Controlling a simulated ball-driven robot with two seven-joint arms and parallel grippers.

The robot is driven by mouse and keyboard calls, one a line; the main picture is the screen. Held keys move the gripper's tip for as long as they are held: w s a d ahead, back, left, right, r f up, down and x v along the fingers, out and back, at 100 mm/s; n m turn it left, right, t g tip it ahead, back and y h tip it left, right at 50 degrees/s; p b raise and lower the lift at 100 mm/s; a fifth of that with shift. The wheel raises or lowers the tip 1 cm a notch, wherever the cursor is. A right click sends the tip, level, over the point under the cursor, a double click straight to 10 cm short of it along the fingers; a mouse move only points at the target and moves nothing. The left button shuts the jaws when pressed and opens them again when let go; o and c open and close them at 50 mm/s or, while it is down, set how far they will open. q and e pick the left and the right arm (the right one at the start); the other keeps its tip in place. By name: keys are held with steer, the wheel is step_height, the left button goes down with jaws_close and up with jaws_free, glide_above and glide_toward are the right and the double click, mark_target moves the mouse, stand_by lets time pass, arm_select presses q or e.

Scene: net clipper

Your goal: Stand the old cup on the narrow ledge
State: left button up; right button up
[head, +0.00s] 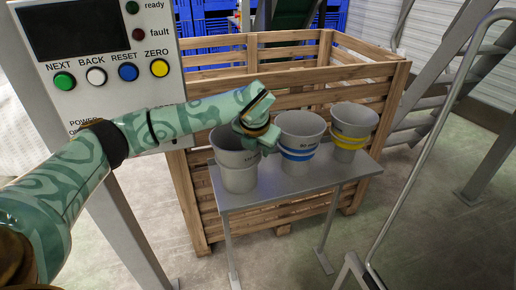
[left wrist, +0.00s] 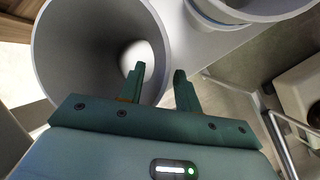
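Three grey tapered cups stand upright in a row on a narrow grey metal stand (head: 300,190). The left cup (head: 236,178) has no coloured band and carries small dark lettering that I cannot read. The middle cup (head: 300,125) has blue bands and the right cup (head: 353,120) has yellow ones. I cannot tell for sure which is the old cup. My left gripper (head: 256,140) is at the left cup's right rim. In the left wrist view its fingers (left wrist: 158,85) are apart, one over the cup's mouth (left wrist: 85,45), one outside its wall. My right gripper is out of view.
A slatted wooden crate (head: 290,75) stands directly behind the stand. A control box (head: 110,50) with coloured buttons is at the upper left, above my arm. A metal handrail (head: 430,130) and steps are on the right. The floor in front is clear.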

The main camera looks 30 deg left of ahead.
arm_select(q)
steer(key=p+v, duration=0.2)
steer(key=v, duration=0.7)
steer(key=shift+r+p, duration=0.3)
steer(key=shift+p, duration=0.1)
steer(key=shift+s+f, duration=0.1)
